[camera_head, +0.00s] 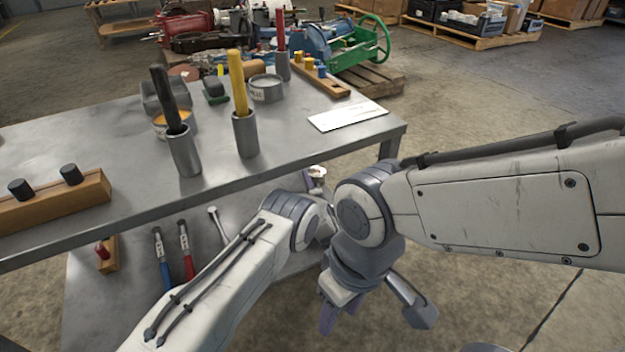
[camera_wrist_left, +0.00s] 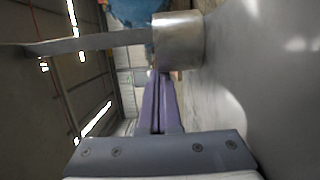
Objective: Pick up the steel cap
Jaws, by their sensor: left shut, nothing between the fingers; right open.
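My left gripper (camera_head: 311,182) is partly hidden behind the arms in the head view, beyond the table's right front edge. Its purple fingers (camera_wrist_left: 160,100) are shut and empty in the left wrist view. A short steel cylinder (camera_wrist_left: 178,41) lies just beyond the fingertips; I cannot tell whether it is the steel cap or touches them. A flat grey bar (camera_wrist_left: 90,42) runs left from it. A small pale round thing (camera_head: 317,171) shows beside the left fingers in the head view. My right gripper (camera_head: 338,311) is open and lower, in front of the table.
The grey table (camera_head: 290,150) holds a dark-handled tool (camera_head: 166,98) and a yellow-handled tool (camera_head: 237,82) in steel cups, a wooden block (camera_head: 50,205) with black knobs, a can (camera_head: 265,90) and a white sheet (camera_head: 347,115). A lower shelf (camera_head: 120,290) carries blue-handled and red-handled tools.

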